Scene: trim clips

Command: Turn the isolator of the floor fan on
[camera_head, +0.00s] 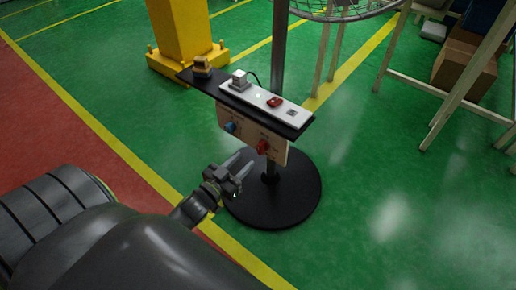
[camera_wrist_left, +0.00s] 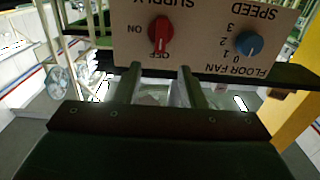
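The floor fan's control panel (camera_head: 250,135) hangs under a black shelf on the fan's pole. Its red supply knob (camera_head: 262,146) is the isolator; in the left wrist view the panel appears upside down and the red knob (camera_wrist_left: 160,36) stands upright in the picture, in line with OFF, with ON to its left. The blue speed knob (camera_head: 230,127) also shows in the left wrist view (camera_wrist_left: 248,43). My left gripper (camera_head: 243,163) is open and empty just in front of the panel, its fingers apart and not on the knob. My right gripper is out of view.
A white power strip (camera_head: 262,99) with a red switch (camera_head: 274,101) lies on the black shelf (camera_head: 298,130). The fan's round black base (camera_head: 290,205) stands on the green floor. A yellow post (camera_head: 183,35) is behind left; pale table legs (camera_head: 448,100) are at right.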

